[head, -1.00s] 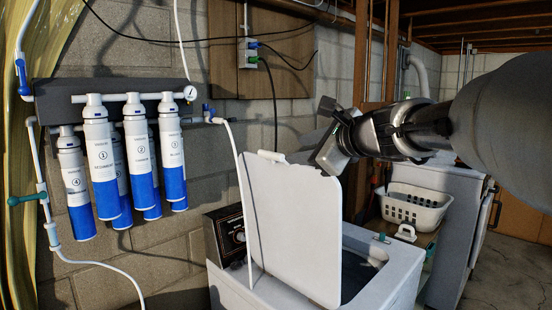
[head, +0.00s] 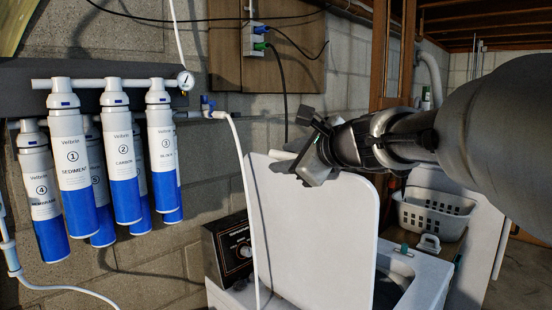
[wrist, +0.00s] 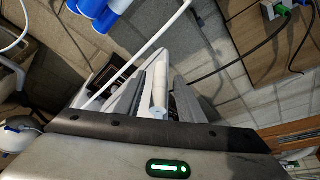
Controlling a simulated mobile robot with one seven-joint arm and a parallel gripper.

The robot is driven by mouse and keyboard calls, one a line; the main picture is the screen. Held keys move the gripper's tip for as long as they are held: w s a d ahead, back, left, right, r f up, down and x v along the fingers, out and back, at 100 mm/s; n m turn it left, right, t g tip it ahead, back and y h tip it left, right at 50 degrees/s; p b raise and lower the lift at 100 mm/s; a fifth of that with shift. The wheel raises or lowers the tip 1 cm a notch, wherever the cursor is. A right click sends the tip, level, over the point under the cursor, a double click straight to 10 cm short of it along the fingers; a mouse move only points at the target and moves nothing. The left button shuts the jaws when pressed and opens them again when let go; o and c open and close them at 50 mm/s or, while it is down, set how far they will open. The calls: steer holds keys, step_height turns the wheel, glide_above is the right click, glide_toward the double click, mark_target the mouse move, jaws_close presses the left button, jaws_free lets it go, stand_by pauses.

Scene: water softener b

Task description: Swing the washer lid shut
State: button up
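The white washer lid (head: 318,225) stands raised, nearly upright, above the white washer (head: 425,275) in the head view. The tub opening shows partly behind the lid's right edge. My gripper (head: 298,166) is at the lid's top edge, toward its left end, and covers part of that edge. The fingers look spread apart, one on each side. I cannot tell whether either finger touches the lid.
Blue-and-white filter cartridges (head: 125,165) hang on the wall at left. A white hose (head: 242,165) runs down beside the lid's left edge. The dark control panel (head: 232,248) is at the washer's back left. A white laundry basket (head: 435,212) stands at right.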

steer(key=shift+a, duration=0.1)
jaws_close()
stand_by(0.3)
